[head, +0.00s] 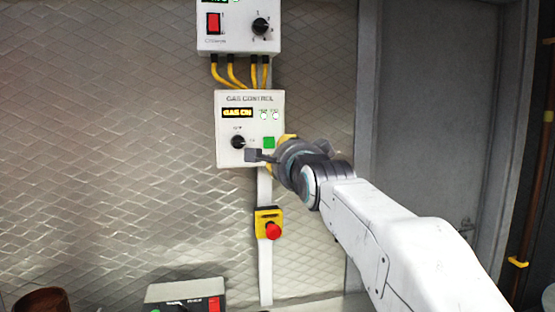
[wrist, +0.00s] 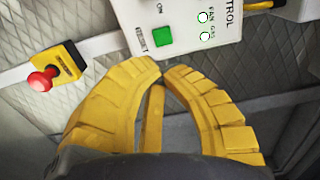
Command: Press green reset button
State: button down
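The green button (head: 268,143) is a small square at the lower right of the white gas control box (head: 228,159) on the wall. In the wrist view the green button (wrist: 162,38) sits beside a RESET label, just beyond my fingertips. My gripper (head: 276,156) is in front of the box's lower right corner in the head view. In the wrist view its yellow fingers (wrist: 161,70) curve together with the tips meeting, and nothing shows between them. The tips appear just short of the button; I cannot tell whether they touch the box.
A red emergency knob (head: 273,231) on a yellow housing is below the box. A dial (head: 238,142) is left of the button. Another control box (head: 238,41) with a red switch is above, joined by yellow cables. A grey door (head: 430,120) is at right.

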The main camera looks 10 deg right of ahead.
jog(key=shift+s, duration=0.95)
